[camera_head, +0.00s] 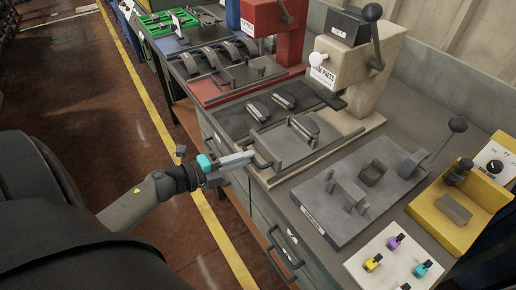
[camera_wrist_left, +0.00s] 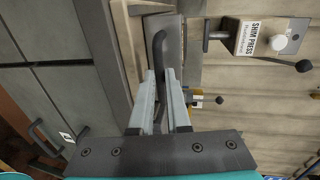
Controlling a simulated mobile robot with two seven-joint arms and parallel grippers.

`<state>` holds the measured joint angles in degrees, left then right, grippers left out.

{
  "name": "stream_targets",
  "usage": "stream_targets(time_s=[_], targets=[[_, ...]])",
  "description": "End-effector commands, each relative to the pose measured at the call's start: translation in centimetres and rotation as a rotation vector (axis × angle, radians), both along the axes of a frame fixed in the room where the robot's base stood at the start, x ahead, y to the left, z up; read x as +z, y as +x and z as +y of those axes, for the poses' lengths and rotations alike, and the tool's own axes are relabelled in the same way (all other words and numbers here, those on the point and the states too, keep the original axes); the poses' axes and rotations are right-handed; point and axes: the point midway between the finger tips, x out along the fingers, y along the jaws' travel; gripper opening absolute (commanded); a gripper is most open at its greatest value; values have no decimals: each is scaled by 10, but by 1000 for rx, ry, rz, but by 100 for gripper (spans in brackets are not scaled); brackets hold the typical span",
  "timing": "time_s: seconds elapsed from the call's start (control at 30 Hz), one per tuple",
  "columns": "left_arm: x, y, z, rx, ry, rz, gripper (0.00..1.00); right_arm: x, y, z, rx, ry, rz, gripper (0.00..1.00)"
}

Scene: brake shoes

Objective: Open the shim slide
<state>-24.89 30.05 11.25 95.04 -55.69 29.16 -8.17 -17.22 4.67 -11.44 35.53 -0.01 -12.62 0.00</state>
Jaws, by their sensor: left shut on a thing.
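The shim slide (camera_head: 274,142) is a grey plate with a raised part on it, lying in front of the cream shim press (camera_head: 360,85). Its front edge carries a dark bar handle (camera_head: 262,156), near the front edge of the bench. My left gripper (camera_head: 250,157) comes in from the left and is shut on this handle. In the left wrist view the curved handle (camera_wrist_left: 160,55) runs between the two grey fingers (camera_wrist_left: 162,90). The press also shows in the wrist view, with its label (camera_wrist_left: 250,38). My right gripper is not in view.
A grey fixture plate (camera_head: 325,215) with a ball-ended lever stands right of the slide, beside a yellow device (camera_head: 455,215). A red press (camera_head: 270,20) stands further back. Drawer handles (camera_head: 283,255) stick out below the bench edge. The floor left of the bench is clear.

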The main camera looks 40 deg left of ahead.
Motion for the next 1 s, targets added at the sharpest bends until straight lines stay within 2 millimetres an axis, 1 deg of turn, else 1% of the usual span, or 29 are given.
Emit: stream_targets(time_s=[0.03, 0.2, 0.4, 0.6, 0.97, 1.0], targets=[[-1, -12, 4, 2, -2, 5, 0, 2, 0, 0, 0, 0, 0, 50], [0, -44, 18, 2, -2, 4, 0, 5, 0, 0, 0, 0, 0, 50], [0, -69, 28, 1, -1, 2, 0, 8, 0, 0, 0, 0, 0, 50], [0, -80, 33, 0, 0, -1, 0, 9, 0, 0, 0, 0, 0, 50], [0, -81, 33, -2, -1, -2, 0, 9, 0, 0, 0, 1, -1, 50], [0, -81, 33, -2, -1, -2, 16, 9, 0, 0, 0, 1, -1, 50]])
